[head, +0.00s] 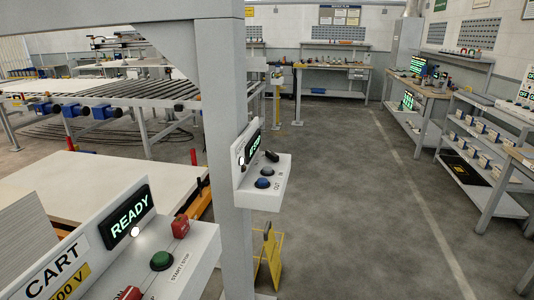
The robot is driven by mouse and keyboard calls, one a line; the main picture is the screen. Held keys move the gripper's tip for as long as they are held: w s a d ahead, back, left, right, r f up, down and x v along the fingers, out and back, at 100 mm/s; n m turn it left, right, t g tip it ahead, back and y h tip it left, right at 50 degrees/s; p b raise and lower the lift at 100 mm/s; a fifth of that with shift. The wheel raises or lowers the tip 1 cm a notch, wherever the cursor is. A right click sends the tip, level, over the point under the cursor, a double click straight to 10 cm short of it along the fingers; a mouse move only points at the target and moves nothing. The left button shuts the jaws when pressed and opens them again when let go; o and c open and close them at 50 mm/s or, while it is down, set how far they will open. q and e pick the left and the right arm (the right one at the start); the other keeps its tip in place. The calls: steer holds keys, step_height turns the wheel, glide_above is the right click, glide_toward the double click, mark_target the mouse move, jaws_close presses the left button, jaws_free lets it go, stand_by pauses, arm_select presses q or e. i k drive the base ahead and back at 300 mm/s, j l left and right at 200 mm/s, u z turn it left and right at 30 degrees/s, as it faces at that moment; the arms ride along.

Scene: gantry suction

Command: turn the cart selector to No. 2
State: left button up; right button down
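A light grey control panel (196,262) marked CART stands at the lower left, cut off by the bottom edge. It has a dark display (127,216) reading READY in green and a lit white lamp (134,232). On its sloped top are a red block-shaped control (180,226), a green round button (161,261) by the words START / STOP, and a second red control (130,293), partly cut off. I cannot tell which control is the cart selector, and no No. 2 marking is readable. Neither of my grippers is in view.
A grey post (225,110) rises beside the panel and carries a smaller control box (263,180) with a black knob and round buttons. A pale board (85,180) lies behind the panel. Workbenches and shelves (480,150) line the right; the grey floor (350,200) between is clear.

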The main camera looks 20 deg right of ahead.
mark_target(275, 158)
steer(key=i+l+u, duration=0.15)
steer(key=l, duration=0.3)
steer(key=i+l+u, duration=0.15)
steer(key=i+l, duration=0.15)
steer(key=l, duration=0.2)
steer(key=i+l+u, duration=0.2)
steer(key=l, duration=0.25)
steer(key=i+l+u, duration=0.15)
steer(key=l, duration=0.4)
steer(key=i+l+u, duration=0.15)
steer(key=l, duration=0.35)
steer(key=l+u, duration=0.15)
steer(key=l, duration=0.4)
steer(key=i+l+u, duration=0.15)
steer(key=l, duration=0.4)
